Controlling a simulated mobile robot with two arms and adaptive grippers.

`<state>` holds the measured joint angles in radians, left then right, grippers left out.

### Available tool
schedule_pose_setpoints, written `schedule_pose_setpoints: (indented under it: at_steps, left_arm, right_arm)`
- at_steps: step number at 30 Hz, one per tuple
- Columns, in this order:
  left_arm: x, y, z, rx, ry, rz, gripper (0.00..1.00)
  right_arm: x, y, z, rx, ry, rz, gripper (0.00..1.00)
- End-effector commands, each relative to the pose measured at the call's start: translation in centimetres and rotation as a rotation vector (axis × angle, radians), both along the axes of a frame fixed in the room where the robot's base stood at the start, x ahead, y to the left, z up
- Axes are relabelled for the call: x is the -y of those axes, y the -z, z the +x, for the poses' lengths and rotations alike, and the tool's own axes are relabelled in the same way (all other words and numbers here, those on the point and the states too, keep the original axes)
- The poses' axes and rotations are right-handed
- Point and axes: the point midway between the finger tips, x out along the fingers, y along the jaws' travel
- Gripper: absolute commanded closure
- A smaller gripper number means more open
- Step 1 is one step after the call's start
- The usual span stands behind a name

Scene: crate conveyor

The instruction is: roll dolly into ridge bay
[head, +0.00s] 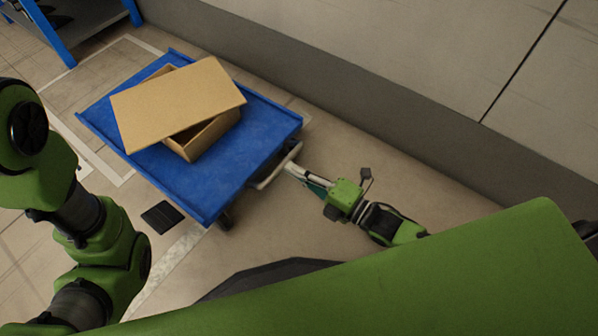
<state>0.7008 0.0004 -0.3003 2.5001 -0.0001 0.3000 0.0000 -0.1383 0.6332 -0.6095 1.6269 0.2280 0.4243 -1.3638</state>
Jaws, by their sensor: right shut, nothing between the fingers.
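The blue dolly (265,119) stands on the floor along the grey wall, in the upper left middle of the head view. A cardboard box (205,137) with a loose, skewed lid (178,100) rests on its deck. A light handle bar (275,170) sticks out from the dolly's near right end. My right gripper (293,169) is at this handle, its fingertips beside or touching it; I cannot tell which. It is shut with nothing between the fingers. My left arm shows at the left, but its gripper is out of view. No label marks the ridge bay.
White floor lines (108,172) run beside and beyond the dolly. A grey wall (400,85) bounds the right side. A blue-framed rack (57,40) stands at the top left. A dark flat piece (162,216) lies on the floor beside the dolly.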

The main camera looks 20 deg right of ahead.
Motion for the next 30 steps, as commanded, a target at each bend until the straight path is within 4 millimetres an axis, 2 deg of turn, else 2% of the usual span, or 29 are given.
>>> schedule_pose_setpoints:
  at_steps: [15, 30]
  left_arm:
    - [0.0, 0.2, 0.0, -0.001, 0.0, 0.0, 0.79]
    - [0.0, 0.1, 0.0, -0.001, 0.001, 0.001, 0.79]
  right_arm:
    - [-1.2, 0.0, 1.6, 0.001, 0.0, 0.001, 1.0]
    - [-1.0, -0.1, 2.3, 0.003, 0.005, 0.0, 1.0]
